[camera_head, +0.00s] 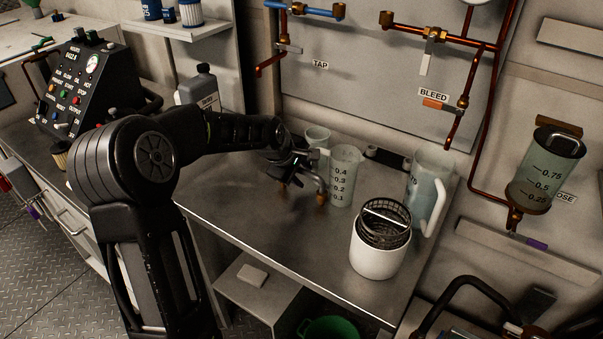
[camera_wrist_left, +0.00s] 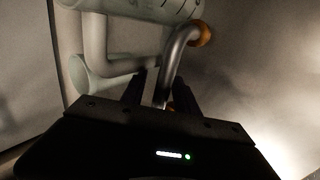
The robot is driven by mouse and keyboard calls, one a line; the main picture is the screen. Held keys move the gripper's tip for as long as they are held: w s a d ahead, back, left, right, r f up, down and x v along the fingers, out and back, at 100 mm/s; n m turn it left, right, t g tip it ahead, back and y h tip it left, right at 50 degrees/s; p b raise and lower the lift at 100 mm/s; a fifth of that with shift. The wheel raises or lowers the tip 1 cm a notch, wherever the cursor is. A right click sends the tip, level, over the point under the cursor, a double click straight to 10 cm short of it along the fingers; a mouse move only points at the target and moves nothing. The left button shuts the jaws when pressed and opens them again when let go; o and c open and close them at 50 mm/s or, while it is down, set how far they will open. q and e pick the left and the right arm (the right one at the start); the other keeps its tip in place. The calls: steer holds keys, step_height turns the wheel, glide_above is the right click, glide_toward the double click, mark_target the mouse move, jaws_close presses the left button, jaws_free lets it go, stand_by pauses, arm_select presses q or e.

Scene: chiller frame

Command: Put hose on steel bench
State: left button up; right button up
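The hose (camera_head: 320,183) is a short, bent grey tube with orange-copper ends, low over the steel bench (camera_head: 240,205); I cannot tell whether it touches the top. My left gripper (camera_head: 289,172) is at the hose, beside the measuring jugs. In the left wrist view the hose (camera_wrist_left: 180,52) runs down between the two dark fingers (camera_wrist_left: 159,85), with a narrow gap showing beside the left finger, so they look open around it. Part of the hose is hidden behind the gripper. My right gripper is not in view.
A measuring jug (camera_head: 345,178) stands right beside the hose, with a smaller one (camera_head: 317,139) behind. A white pot (camera_head: 376,254) with a mesh basket (camera_head: 385,222) and a larger jug (camera_head: 428,190) stand to the right. The bench front is clear. A bottle (camera_head: 202,86) stands at the back left.

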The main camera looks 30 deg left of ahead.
arm_select(q)
steer(key=shift+r, duration=0.25)
steer(key=v, duration=1.2)
steer(key=shift+f, duration=0.1)
stand_by(0.4)
